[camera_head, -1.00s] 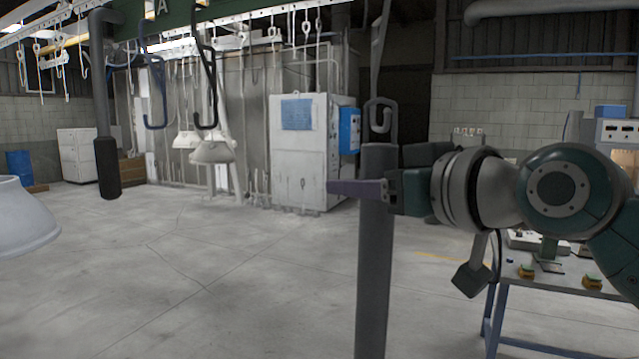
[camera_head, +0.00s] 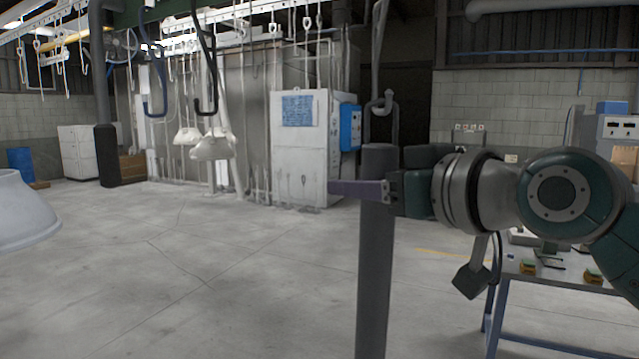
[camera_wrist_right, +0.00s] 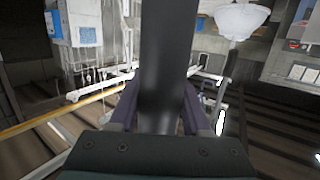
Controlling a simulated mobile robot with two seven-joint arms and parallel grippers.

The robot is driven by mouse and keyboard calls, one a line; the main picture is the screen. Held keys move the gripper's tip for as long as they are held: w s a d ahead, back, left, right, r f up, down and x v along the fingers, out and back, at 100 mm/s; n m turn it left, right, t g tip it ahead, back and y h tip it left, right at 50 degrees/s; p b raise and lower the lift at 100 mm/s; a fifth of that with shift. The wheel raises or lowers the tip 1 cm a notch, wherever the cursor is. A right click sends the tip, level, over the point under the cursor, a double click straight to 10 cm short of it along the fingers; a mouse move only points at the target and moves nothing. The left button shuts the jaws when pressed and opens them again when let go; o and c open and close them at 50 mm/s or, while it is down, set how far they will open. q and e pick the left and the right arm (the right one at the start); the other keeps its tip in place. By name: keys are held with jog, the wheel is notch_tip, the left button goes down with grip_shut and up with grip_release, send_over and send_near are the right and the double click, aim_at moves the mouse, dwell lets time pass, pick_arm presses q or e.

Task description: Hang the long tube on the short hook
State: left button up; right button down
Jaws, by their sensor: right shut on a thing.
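The long tube (camera_head: 376,260) is dark grey and upright at the centre right of the head view, its lower end cut off by the frame. My right gripper (camera_head: 360,190) is shut on it near its top. In the right wrist view the tube (camera_wrist_right: 165,60) stands between the two purple jaws (camera_wrist_right: 160,110). A grey hook (camera_head: 379,45) hangs from above, and its curved lower end overlaps the loop (camera_head: 396,120) at the tube's top. I cannot tell whether they touch. A blue hook (camera_head: 154,95) and a black hook (camera_head: 208,75) hang farther left. My left gripper is out of view.
A large white hood (camera_head: 25,212) is at the left edge, with smaller hoods (camera_head: 212,147) farther back. A blue-legged table (camera_head: 500,300) stands at the lower right. A white cabinet (camera_head: 300,150) stands behind. The floor (camera_head: 200,270) at centre left is clear.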

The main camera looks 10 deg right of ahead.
jog(key=shift+f, duration=0.1)
jog(key=c, duration=0.6)
grip_release()
jog(key=o, duration=0.3)
jog(key=shift+f, duration=0.15)
jog(key=shift+s, duration=0.1)
